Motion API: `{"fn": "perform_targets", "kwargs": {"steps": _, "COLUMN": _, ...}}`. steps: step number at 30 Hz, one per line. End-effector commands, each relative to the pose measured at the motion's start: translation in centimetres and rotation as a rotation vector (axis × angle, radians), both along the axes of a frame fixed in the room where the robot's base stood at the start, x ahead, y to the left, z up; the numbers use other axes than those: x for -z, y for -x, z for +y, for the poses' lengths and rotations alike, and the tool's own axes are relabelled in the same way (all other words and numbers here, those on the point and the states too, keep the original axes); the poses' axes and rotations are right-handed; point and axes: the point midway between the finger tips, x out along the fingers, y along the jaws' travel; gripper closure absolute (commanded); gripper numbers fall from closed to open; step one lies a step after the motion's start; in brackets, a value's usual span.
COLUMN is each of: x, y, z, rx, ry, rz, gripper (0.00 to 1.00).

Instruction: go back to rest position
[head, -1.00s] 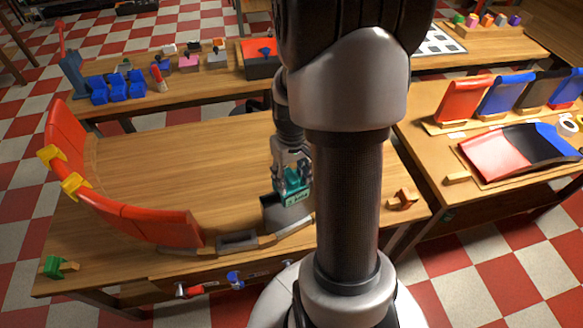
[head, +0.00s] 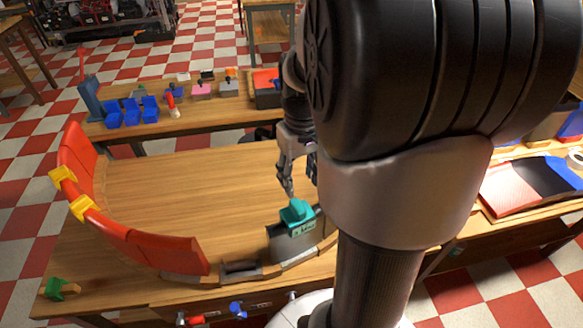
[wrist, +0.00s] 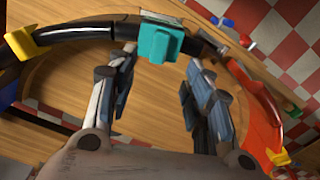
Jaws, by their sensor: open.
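My gripper (head: 298,188) is open and empty above the near wooden table, just behind and above a teal block (head: 297,213). The teal block sits on top of a dark grey upright piece (head: 290,240) in the curved base at the table's front. In the wrist view my gripper's fingers (wrist: 160,95) are spread apart, with the teal block (wrist: 160,43) beyond them and clear of both. My arm hides the right part of the near table in the head view.
Red curved panels (head: 130,235) with yellow clips (head: 82,207) stand along the table's left and front edge. A green piece (head: 55,287) lies at the front left corner. Blue bins (head: 130,110) stand on the back table. The middle of the near table is bare.

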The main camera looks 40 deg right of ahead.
Motion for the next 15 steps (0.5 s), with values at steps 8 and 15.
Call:
{"fn": "perform_targets", "kwargs": {"steps": 8, "x": 0.0, "y": 0.0, "z": 0.1, "rx": -0.001, "ry": 0.0, "rz": -0.001, "gripper": 0.54}}
{"fn": "perform_targets", "kwargs": {"steps": 15, "x": -3.8, "y": -0.2, "z": 4.9, "rx": -0.059, "ry": 0.049, "rz": -0.089, "gripper": 0.54}}
